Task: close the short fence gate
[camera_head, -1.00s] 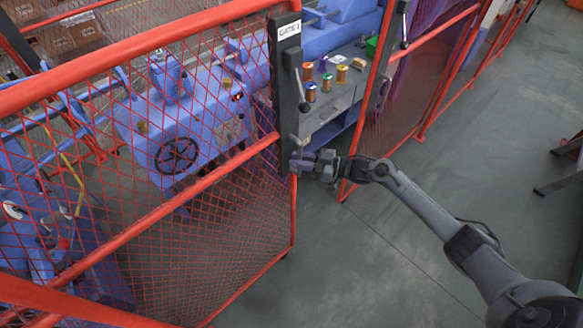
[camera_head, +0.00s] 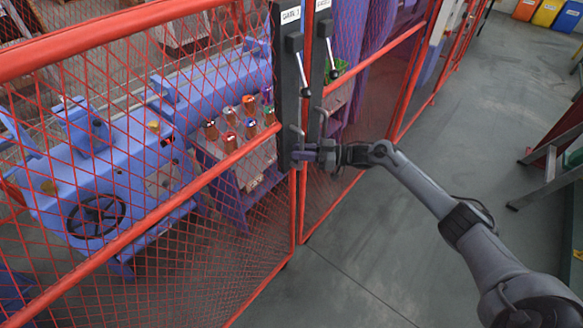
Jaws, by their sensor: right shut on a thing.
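The short fence gate (camera_head: 150,230) is a red-framed mesh panel on the left, with a dark latch plate (camera_head: 287,75) and a handle at its right edge. The neighbouring red mesh fence panel (camera_head: 345,150) stands just right of it, with its own dark latch plate (camera_head: 320,75). The two upright edges are close together, with a narrow gap between them. My right gripper (camera_head: 308,154) is shut on the handle at the lower end of the gate's latch plate; its fingertips are partly hidden there. My left gripper is not in view.
Behind the mesh stand a blue machine with a handwheel (camera_head: 97,214) and a bench with several coloured spools (camera_head: 230,140). A stepladder (camera_head: 550,165) stands at the right edge, and coloured bins (camera_head: 548,12) are at the top right.

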